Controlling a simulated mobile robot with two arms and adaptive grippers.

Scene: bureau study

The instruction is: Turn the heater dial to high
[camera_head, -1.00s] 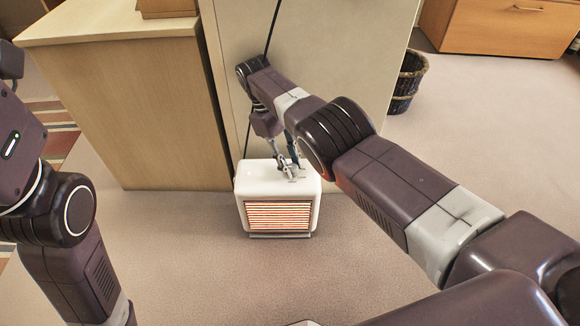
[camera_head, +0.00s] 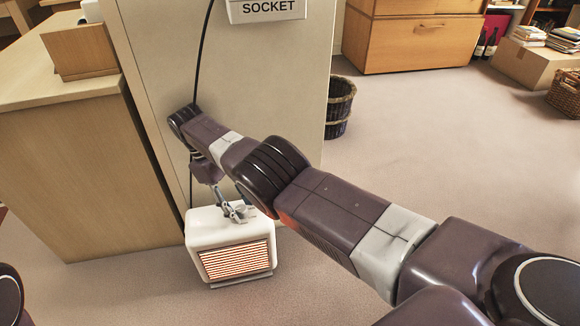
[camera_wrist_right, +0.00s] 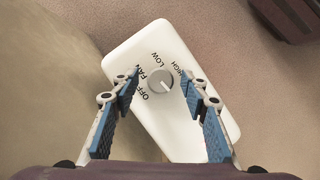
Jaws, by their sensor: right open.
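The heater (camera_head: 210,238) is a small white box on the floor with a striped orange-red grille on its front. In the right wrist view its white top (camera_wrist_right: 190,142) carries a round grey dial (camera_wrist_right: 161,82), ringed by the words OFF, FAN, LOW and HIGH. The dial's pale pointer line seems to lie toward the right, but its exact setting is hard to tell. My right gripper (camera_head: 240,211) is over the heater's top. In the wrist view my right gripper (camera_wrist_right: 160,75) is open, its fingers on either side of the dial, with no clear contact. My left gripper is out of view.
A pale panel (camera_head: 260,110) with a SOCKET sign (camera_head: 268,9) stands right behind the heater, a black cord (camera_head: 199,60) running down it. A wooden desk (camera_head: 90,190) is at the left. A dark basket (camera_head: 339,105) stands behind.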

